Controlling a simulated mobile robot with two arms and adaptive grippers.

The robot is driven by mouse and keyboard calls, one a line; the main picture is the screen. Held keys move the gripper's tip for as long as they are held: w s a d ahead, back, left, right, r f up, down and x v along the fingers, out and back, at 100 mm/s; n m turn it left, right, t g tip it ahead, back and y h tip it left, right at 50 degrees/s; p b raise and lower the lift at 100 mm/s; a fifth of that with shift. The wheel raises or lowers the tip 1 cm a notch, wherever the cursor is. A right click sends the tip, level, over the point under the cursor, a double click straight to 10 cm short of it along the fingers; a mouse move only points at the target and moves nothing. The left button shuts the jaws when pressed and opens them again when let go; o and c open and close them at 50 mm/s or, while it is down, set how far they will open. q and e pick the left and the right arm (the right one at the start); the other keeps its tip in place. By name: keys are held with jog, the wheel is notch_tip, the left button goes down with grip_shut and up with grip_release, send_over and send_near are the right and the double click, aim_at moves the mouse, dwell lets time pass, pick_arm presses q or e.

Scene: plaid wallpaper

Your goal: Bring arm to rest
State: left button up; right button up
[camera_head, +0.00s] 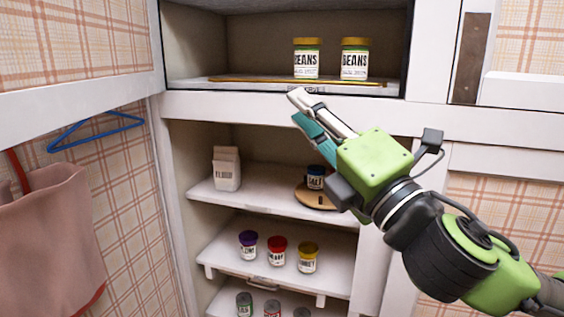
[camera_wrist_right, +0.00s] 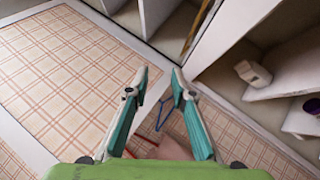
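My right arm comes in from the right in the head view, with its green and black links in front of the cupboard. My right gripper (camera_head: 299,108) points up and left, just below the edge of the upper compartment. It also shows in the right wrist view (camera_wrist_right: 160,76), where the two teal fingers stand apart with nothing between them. The gripper is open and empty. My left gripper is not in view.
Two beans jars (camera_head: 306,60) (camera_head: 354,60) stand on the upper shelf. A flour carton (camera_head: 227,168) and a salt jar (camera_head: 315,178) on a round wooden board (camera_head: 316,201) stand below. Several jars fill lower shelves. A blue hanger (camera_head: 97,127) and pink cloth (camera_head: 58,235) hang at left.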

notch_tip(320, 180, down, 21)
jog(key=w+d+m+g+h, duration=0.25)
jog(key=m+h, duration=0.35)
jog(key=m, duration=0.6)
jog(key=s+d+f+m+g+h, duration=0.2)
jog(key=d+f+m, duration=0.1)
jog(key=f, duration=0.6)
jog(key=s+d+f+m+g+h, duration=0.1)
jog(key=s+d+f+m+g, duration=0.2)
jog(key=f, duration=0.6)
jog(key=s+d+f+m+g+h, duration=0.1)
jog(key=s+d+f+m+g, duration=0.2)
jog(key=s+f, duration=0.5)
jog(key=s+d+f+m+g+h, duration=0.1)
jog(key=s+d+f+m+g, duration=0.2)
jog(key=s+f, duration=0.5)
jog(key=s+d+f+m+g+h, duration=0.15)
jog(key=s+f+m, duration=0.25)
jog(key=s+f, duration=0.4)
notch_tip(320, 180, down, 24)
jog(key=s+f+g, duration=0.1)
jog(key=s+g, duration=0.1)
jog(key=s+d+f, duration=0.2)
jog(key=s+f, duration=0.6)
jog(key=s+d+f+n+g, duration=0.1)
jog(key=s+f, duration=0.7)
jog(key=s, duration=0.1)
jog(key=shift+s+d+f, duration=0.2)
jog(key=shift+d+f, duration=0.1)
jog(key=shift+d, duration=0.05)
